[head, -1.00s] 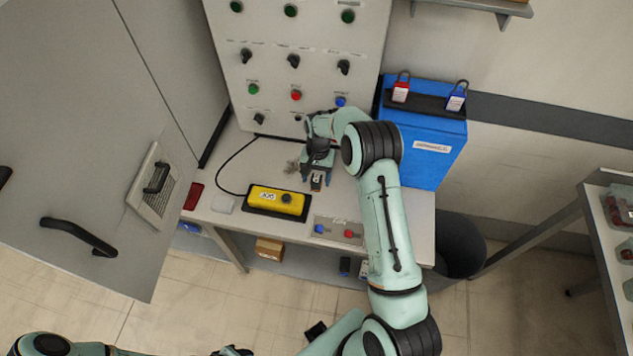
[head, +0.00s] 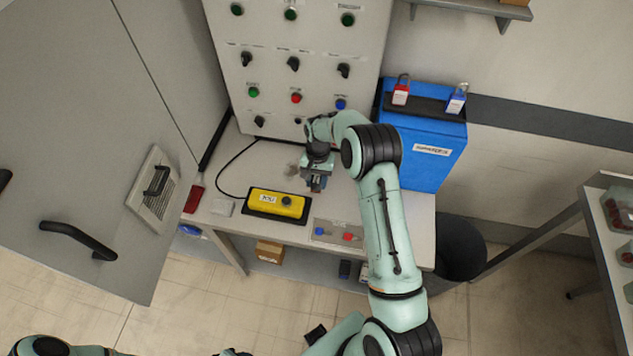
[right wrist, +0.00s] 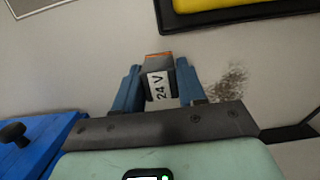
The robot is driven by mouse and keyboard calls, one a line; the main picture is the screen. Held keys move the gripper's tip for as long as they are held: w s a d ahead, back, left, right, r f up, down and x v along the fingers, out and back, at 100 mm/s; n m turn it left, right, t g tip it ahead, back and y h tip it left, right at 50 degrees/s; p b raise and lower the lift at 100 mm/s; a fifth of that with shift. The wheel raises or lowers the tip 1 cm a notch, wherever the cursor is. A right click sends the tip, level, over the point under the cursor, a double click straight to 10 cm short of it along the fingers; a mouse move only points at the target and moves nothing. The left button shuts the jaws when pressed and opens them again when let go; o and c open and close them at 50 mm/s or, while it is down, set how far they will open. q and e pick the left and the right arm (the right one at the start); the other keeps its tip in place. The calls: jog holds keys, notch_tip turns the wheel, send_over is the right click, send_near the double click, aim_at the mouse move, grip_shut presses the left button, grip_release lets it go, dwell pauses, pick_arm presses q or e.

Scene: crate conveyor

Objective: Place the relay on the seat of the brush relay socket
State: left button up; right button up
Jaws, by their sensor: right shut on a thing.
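My right gripper (head: 317,186) is over the bench, behind the small tray with coloured parts and right of the yellow box. In the right wrist view its blue fingers (right wrist: 157,88) are shut on the relay (right wrist: 158,64), a dark grey block with an orange edge and a white "24 V" label. In the head view the relay is mostly hidden by the gripper. I cannot make out the brush relay socket in either view. Of my left arm only parts show along the bottom edge; a dark part (head: 232,352) there may be its gripper.
The yellow box (head: 277,202) lies on a black mat; it also shows in the right wrist view (right wrist: 195,5). A blue case (head: 425,150) with padlocks stands right of my forearm. A control panel (head: 270,75) rises behind the bench. A dark smudge (right wrist: 228,85) marks the bench top.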

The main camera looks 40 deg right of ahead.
aim_at(316, 179)
notch_tip(316, 179, up, 18)
pick_arm(q)
jog(key=shift+w+r+p, duration=0.5)
jog(key=shift+w+r, duration=0.05)
jog(key=shift+r, duration=0.1)
pick_arm(e)
jog(key=a+f+n, duration=0.4)
jog(key=a+n, duration=0.1)
jog(key=a, duration=0.4)
jog(key=s+a+f+n+h, duration=0.1)
jog(key=a+f+n, duration=0.4)
jog(key=a, duration=0.4)
jog(key=shift+s+g, duration=0.2)
jog(key=shift+g, duration=0.2)
